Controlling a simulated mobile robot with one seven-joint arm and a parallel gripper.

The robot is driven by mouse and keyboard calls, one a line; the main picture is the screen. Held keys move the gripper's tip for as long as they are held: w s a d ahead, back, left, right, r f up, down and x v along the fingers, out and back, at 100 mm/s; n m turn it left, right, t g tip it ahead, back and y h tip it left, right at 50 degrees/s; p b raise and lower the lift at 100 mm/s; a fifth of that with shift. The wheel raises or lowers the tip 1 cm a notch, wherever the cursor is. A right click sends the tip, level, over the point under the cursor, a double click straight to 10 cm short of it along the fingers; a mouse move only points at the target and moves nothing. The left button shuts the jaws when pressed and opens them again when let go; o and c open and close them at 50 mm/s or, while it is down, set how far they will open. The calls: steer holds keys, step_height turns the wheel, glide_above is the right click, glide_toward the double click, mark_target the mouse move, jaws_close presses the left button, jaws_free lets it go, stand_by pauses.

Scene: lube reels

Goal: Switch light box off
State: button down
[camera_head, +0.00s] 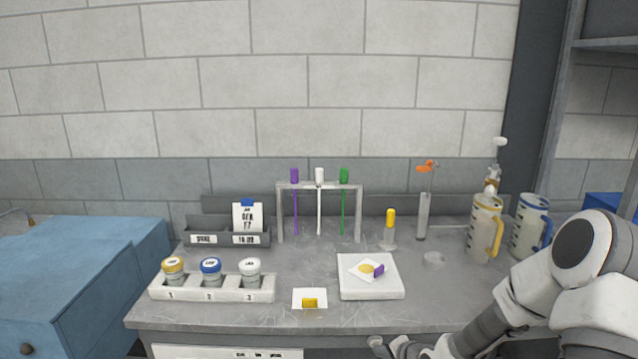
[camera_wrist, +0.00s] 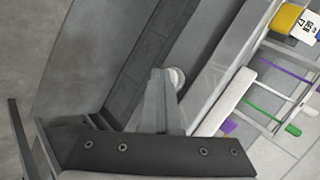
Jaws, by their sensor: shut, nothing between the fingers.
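The light box is most likely the flat white box (camera_head: 372,292) on the bench, right of centre. A white card with a yellow spot (camera_head: 366,268) and a purple piece (camera_head: 379,270) lie on it. No switch can be made out on it. My gripper shows at the bottom of the head view, low by the bench's front edge, partly cut off. In the wrist view my gripper (camera_wrist: 158,78) is shut and empty. A pale round knob (camera_wrist: 177,78) shows just beside the fingertips; whether they touch it, I cannot tell.
A rack (camera_head: 281,213) with purple, white and green sticks stands behind. A jar tray (camera_head: 212,294) is at left and a white card with a yellow clip (camera_head: 310,293) at the front. The blue cabinet (camera_head: 80,290) is left.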

steer(key=shift+w+r, duration=0.1)
steer(key=shift+w, duration=0.1)
steer(key=shift+w+d+r, duration=0.1)
steer(key=shift+w, duration=0.2)
stand_by(0.3)
steer(key=shift+s, duration=0.1)
stand_by(0.3)
steer(key=s, duration=0.6)
steer(key=shift+p, duration=0.3)
